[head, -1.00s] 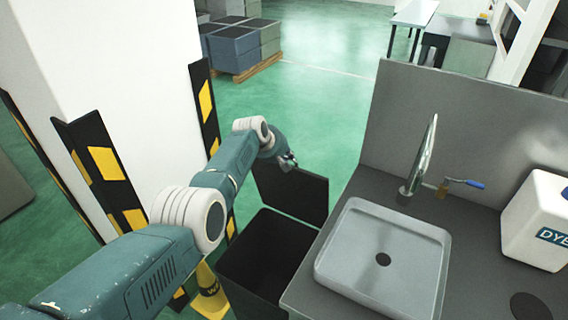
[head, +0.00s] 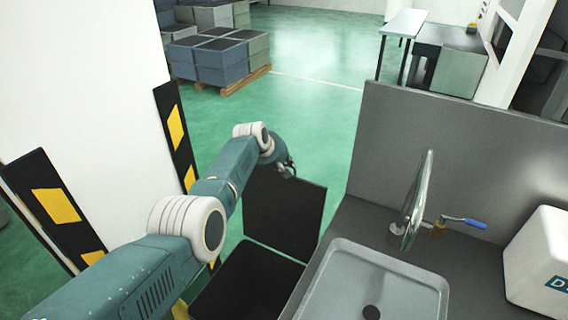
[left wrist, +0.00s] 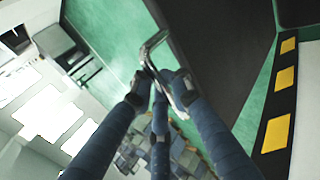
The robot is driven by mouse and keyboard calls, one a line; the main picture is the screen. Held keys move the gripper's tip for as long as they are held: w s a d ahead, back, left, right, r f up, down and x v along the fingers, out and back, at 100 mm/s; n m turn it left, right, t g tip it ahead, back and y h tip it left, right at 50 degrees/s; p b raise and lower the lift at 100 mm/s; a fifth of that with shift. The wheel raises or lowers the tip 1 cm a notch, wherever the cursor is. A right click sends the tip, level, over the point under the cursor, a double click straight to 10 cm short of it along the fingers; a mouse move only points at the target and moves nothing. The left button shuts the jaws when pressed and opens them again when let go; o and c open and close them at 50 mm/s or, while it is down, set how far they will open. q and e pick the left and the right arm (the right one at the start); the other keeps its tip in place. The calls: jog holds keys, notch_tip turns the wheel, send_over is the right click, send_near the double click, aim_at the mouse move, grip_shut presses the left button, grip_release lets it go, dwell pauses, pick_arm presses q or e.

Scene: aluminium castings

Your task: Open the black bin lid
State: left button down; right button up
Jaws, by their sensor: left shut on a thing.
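The black bin (head: 246,284) stands left of the sink counter, with its dark inside showing. Its black lid (head: 284,216) stands up steeply at the far side of the bin, raised clear of the opening. My left gripper (head: 286,170) is at the lid's upper left edge. In the left wrist view the fingers of my left gripper (left wrist: 160,82) are shut on a bent metal handle (left wrist: 152,46), beside the dark lid panel (left wrist: 215,50). The exact finger contact is small and partly hidden. My right gripper is not in view.
A white pillar (head: 80,80) with black-yellow guards (head: 55,205) is at left. Stacked crates (head: 215,62) stand behind. Green floor beyond the lid is clear.

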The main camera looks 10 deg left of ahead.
pick_arm(q)
jog(key=shift+s+f, duration=0.15)
jog(key=shift+f, duration=0.05)
jog(key=c, duration=1.8)
grip_release()
jog(key=shift+o, duration=0.6)
jog(key=shift+r, duration=0.25)
jog(key=shift+v, duration=0.8)
jog(key=v, duration=1)
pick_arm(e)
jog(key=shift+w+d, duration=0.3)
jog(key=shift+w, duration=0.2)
pick_arm(q)
jog(key=shift+a, duration=0.1)
